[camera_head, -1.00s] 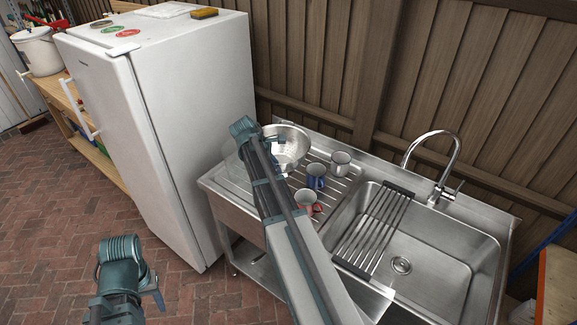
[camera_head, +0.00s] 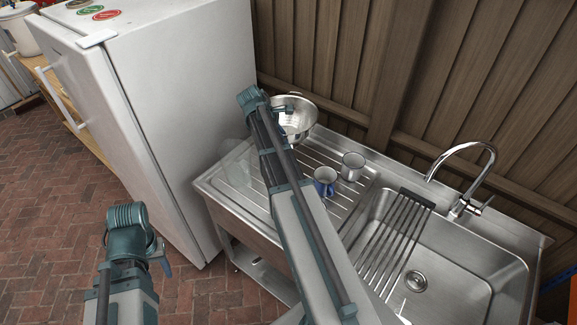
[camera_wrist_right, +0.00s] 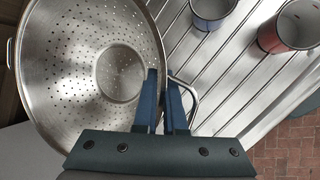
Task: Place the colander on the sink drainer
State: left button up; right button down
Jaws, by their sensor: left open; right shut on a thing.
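A steel colander (camera_head: 300,112) with a perforated bowl is at the back left of the sink drainer (camera_head: 228,196). The colander overlaps the drainer's back-left edge. I cannot tell whether its base touches the drainer. My right forearm hides part of both in the head view. My left gripper (camera_head: 163,258) is open and empty, low at the left, away from the sink.
A blue mug (camera_head: 325,180) and a grey mug (camera_head: 353,166) stand on the drainer. A red mug (camera_wrist_right: 290,24) shows in the right wrist view. The sink basin with a rack (camera_head: 392,240) and tap (camera_head: 465,165) lies right. A white fridge (camera_head: 170,100) stands close at left.

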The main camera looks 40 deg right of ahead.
notch_tip(320, 180, down, 6)
jog(key=b, duration=0.4)
jog(key=shift+r+b, duration=0.2)
jog(key=shift+b, duration=0.1)
notch_tip(320, 180, down, 4)
jog(key=b, duration=0.3)
jog(key=shift+r+b, duration=0.2)
jog(key=shift+b, duration=0.15)
jog(key=shift+f, duration=0.15)
jog(key=c, duration=1)
grip_release()
